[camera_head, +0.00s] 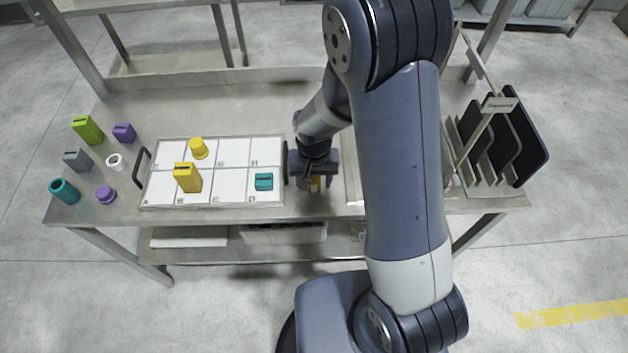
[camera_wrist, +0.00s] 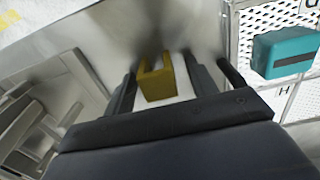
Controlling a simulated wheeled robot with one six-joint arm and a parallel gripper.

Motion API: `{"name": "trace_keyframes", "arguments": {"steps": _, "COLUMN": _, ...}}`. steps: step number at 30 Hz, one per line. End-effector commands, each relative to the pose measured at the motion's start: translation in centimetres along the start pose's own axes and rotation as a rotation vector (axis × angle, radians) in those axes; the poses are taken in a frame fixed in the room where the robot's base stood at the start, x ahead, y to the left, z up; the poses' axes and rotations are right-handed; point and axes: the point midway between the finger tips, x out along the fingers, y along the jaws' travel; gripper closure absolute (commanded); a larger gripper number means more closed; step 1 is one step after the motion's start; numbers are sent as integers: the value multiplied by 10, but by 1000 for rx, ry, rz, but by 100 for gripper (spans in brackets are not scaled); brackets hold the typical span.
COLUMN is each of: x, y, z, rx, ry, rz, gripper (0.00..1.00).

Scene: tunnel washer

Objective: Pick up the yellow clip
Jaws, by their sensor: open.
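The yellow clip (camera_wrist: 157,82) is a small U-shaped piece with two upright prongs, seen in the wrist view between my fingers. My gripper (camera_wrist: 159,72) is open, with one finger on each side of the clip. I cannot tell whether either finger touches it. In the head view my gripper (camera_head: 313,182) points down at the table, and its fingers are partly hidden.
The white tray (camera_head: 217,152) with lettered cells holds a yellow block (camera_head: 187,178), a yellow cylinder (camera_head: 198,148) and a teal block (camera_head: 263,182). Its dark right handle (camera_wrist: 231,74) is close to my gripper. A rack with dark panels (camera_head: 497,140) stands right. Several small pieces lie left.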

Motion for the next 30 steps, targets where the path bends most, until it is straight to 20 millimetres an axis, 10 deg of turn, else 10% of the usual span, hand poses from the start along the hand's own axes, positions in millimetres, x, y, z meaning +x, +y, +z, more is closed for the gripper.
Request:
{"name": "trace_keyframes", "arguments": {"steps": 6, "x": 0, "y": 0, "z": 0, "rx": 0, "ry": 0, "rz": 0, "gripper": 47}}
{"name": "trace_keyframes", "arguments": {"steps": 23, "x": 0, "y": 0, "z": 0, "rx": 0, "ry": 0, "rz": 0, "gripper": 93}}
{"name": "trace_keyframes", "arguments": {"steps": 30, "x": -1, "y": 0, "z": 0, "rx": 0, "ry": 1, "rz": 0, "gripper": 93}}
